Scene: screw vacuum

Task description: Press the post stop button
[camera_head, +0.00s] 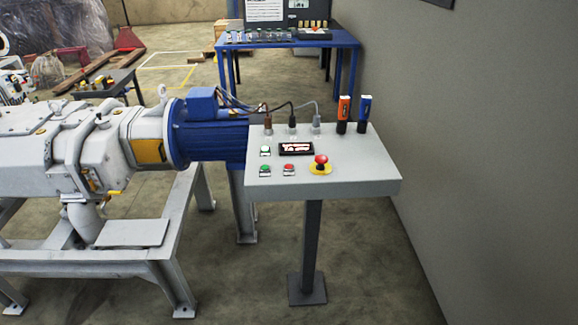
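A grey control post (350,180) stands on a single dark column, right of the middle of the head view. On its sloped top I see a red mushroom button (321,160) on a yellow ring, a small red button (289,168) and a green button (265,169) in front. A whitish-green button (265,151) sits behind them, beside a small display (296,148) with red lettering. No label tells me which button is the post stop. Neither of my grippers is in view.
A screw vacuum pump (90,150) with a blue motor (208,135) stands on a grey frame, left of the post. Cables rise behind the post's panel, with orange (343,108) and blue (364,108) handled items. A wall is at right. A blue table (290,42) stands behind.

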